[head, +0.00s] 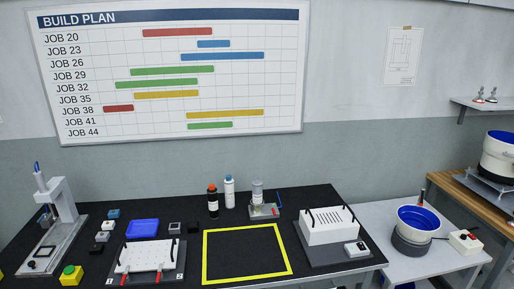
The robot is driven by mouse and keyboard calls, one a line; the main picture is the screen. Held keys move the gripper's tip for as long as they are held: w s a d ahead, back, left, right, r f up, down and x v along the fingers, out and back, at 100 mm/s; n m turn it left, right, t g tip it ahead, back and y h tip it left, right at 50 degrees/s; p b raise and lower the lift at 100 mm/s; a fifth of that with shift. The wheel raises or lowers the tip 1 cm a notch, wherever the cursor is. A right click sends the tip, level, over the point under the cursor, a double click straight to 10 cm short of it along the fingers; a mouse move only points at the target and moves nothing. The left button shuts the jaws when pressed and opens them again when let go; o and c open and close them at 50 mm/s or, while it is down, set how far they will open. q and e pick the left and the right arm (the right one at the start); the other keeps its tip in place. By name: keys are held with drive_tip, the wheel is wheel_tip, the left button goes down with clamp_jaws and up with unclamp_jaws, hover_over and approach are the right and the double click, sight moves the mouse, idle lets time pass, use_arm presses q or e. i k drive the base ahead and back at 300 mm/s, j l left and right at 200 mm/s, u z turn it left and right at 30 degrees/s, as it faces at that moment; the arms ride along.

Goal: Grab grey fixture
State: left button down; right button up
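The thing that looks most like a fixture is a pale grey-white plate (146,256) with small holes, two upright black handles and two red-handled clamps along its front. It lies on a dark base at the front left of the black table. A second pale grey block (330,225) with slots and black handles sits on a dark base at the table's right end. I cannot tell for sure which one is the grey fixture. Neither of my grippers is in view.
A yellow-outlined square (247,227) on the black table is empty. A press (60,215), small blocks (102,237), a blue tray (142,229), two bottles (229,191) and a dispenser (258,198) surround it. A blue-lined bowl (417,220) stands on the right side table.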

sight(175, 228)
drive_tip(key=j+z, duration=0.1)
drive_tip(key=z, duration=0.4)
drive_tip(key=j+z, duration=0.3)
drive_tip(key=j, duration=0.2)
drive_tip(key=j+z, duration=0.3)
drive_tip(key=j, duration=0.2)
drive_tip(key=k+j, duration=0.1)
drive_tip(key=j, duration=0.65)
drive_tip(key=k+j+z, duration=0.1)
drive_tip(key=j, duration=0.25)
drive_tip(key=k+j, duration=0.15)
drive_tip(key=j, duration=0.25)
